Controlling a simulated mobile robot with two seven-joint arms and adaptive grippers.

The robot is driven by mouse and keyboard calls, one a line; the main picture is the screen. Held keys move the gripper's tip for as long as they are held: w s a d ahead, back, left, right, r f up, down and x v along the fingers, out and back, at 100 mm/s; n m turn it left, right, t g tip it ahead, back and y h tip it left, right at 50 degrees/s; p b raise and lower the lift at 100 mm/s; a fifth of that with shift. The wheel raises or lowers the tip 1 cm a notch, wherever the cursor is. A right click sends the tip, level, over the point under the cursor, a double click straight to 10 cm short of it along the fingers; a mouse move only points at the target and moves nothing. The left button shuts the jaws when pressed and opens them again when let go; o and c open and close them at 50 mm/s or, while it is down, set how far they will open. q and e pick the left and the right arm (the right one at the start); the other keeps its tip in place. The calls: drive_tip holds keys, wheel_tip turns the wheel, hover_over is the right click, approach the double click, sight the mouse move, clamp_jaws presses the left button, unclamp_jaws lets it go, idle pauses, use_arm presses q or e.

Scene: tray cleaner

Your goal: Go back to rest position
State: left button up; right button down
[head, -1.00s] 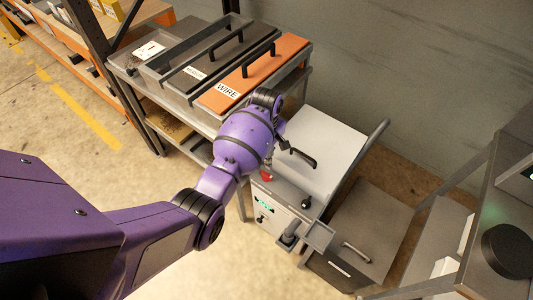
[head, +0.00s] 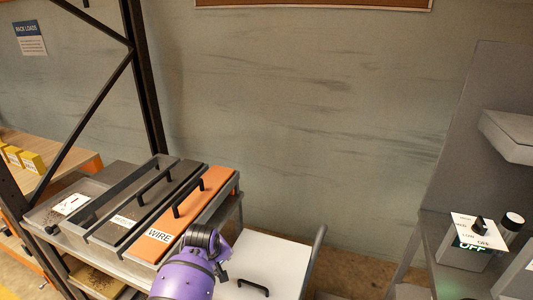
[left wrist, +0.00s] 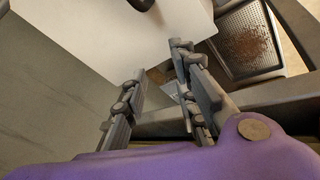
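My left arm (head: 188,274) shows at the bottom of the head view, purple with a dark joint, in front of the bins and left of the white-lidded machine (head: 275,260). Its gripper is hidden in that view. In the left wrist view my left gripper (left wrist: 160,64) has its two grey fingers apart with nothing between them. A white panel (left wrist: 110,30) lies beyond the fingers, and a perforated metal tray (left wrist: 232,50) with brown grit is at the upper right, apart from them. My right gripper is in neither view.
An orange-lidded bin marked WIRE (head: 197,207) and a dark-lidded bin (head: 150,205) stand on a shelf at left, beside a dark rack post (head: 143,80). A control box with a dial (head: 468,258) is at right.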

use_arm(q)
drive_tip(key=s+a+f+m+t+p, duration=0.1)
drive_tip(key=s+f+m, duration=0.1)
drive_tip(key=s, duration=1.3)
drive_tip(key=s+a+f+m+t+p, duration=0.1)
drive_tip(key=s+m, duration=0.3)
drive_tip(key=s, duration=1)
drive_tip(key=s+a+f+m+t+p, duration=0.1)
drive_tip(key=s+a+f+m, duration=0.1)
drive_tip(key=s, duration=1.3)
drive_tip(key=shift+s+a+f+m+t+p, duration=0.25)
drive_tip(key=shift+s+f+m+t+p, duration=0.05)
drive_tip(key=shift+f+m, duration=0.15)
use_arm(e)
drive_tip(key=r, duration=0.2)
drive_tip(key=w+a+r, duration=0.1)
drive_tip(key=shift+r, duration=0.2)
